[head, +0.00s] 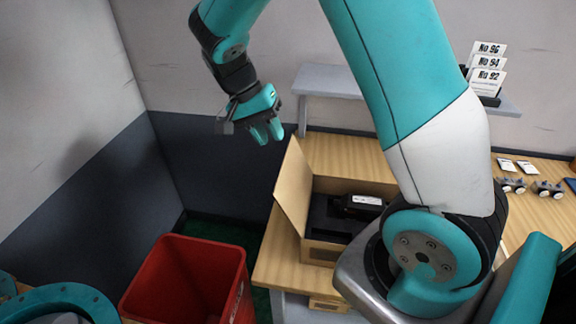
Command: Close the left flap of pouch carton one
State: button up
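An open carton (320,247) stands on the wooden table, partly hidden on its right by my arm. Its left flap (293,187) stands up and leans outward to the left. Inside is a dark insert with a black device (362,203) on it. I cannot read any mark showing which carton this is. My gripper (267,133) hangs in the air above and to the left of the flap, fingertips down and apart from it. Its two fingertips show close together with nothing seen between them. At this size I cannot tell whether it is open or shut.
A red bin (190,285) stands on the floor left of the table. A grey shelf (328,80) is on the wall behind, with number cards (488,72) at its right. Small fittings (530,187) lie on the table (330,150) at right. My arm blocks the middle.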

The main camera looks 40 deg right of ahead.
aim_at(288, 166)
jog(key=p+x, duration=0.1)
jog(key=x, duration=0.9)
jog(key=shift+d+f+p, duration=0.1)
jog(key=shift+f+p, duration=0.1)
jog(key=shift+p, duration=0.15)
grip_shut()
